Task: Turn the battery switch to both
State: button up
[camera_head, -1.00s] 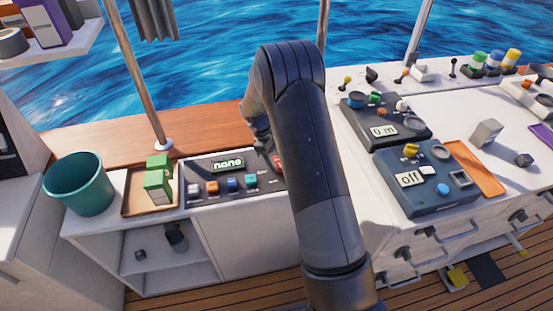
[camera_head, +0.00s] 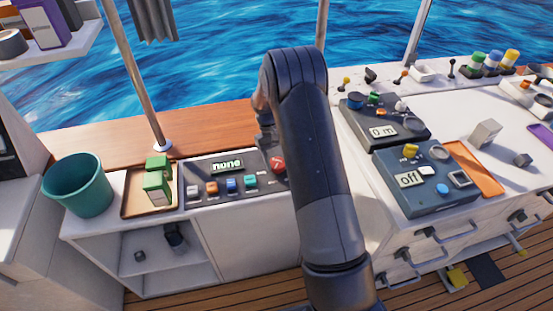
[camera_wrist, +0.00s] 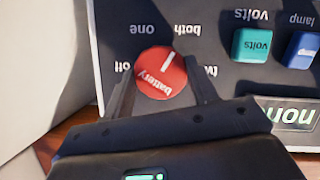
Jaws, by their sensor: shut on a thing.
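The round red battery switch (camera_wrist: 160,75) is on the dark panel (camera_wrist: 185,15), upside down in the wrist view. Its white pointer mark leans up and right, towards the label "both" (camera_wrist: 187,30). The labels "one" (camera_wrist: 143,30), "off" (camera_wrist: 122,67) and a partly covered "two" (camera_wrist: 211,71) surround it. My gripper (camera_wrist: 161,68) has one finger on each side of the switch and is shut on it. In the head view the red switch (camera_head: 277,164) shows beside my arm, and my gripper's tips are hidden.
Several coloured buttons (camera_head: 231,184) line the panel. A wooden tray (camera_head: 133,205) with green blocks (camera_head: 157,185) and a teal bucket (camera_head: 77,187) stand to its left. A blue box (camera_head: 425,180) reading "off" is right of my arm. A metal pole (camera_head: 137,75) rises behind.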

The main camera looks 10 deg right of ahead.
dwell(0.4)
jog(key=o, duration=1)
jog(key=shift+v, duration=5.4)
